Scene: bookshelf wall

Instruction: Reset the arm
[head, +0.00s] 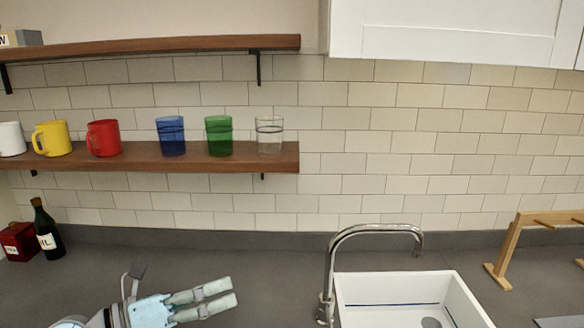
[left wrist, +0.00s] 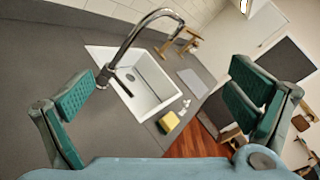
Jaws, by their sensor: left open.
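My left gripper (head: 222,293) shows in the head view low and left of centre, above the grey counter. It points right, towards the sink. In the left wrist view its two green-padded fingers (left wrist: 165,100) are spread wide with nothing between them. The white sink (left wrist: 150,88) and its chrome faucet show beyond the fingers. My right gripper shows in neither view.
The chrome faucet (head: 329,260) and white sink (head: 470,300) are right of my gripper. A wooden rack (head: 510,245) stands further right. A dark bottle (head: 46,230) and red box (head: 19,242) stand left. Mugs and glasses line the lower shelf (head: 200,163). A yellow sponge (left wrist: 168,122) lies by the sink.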

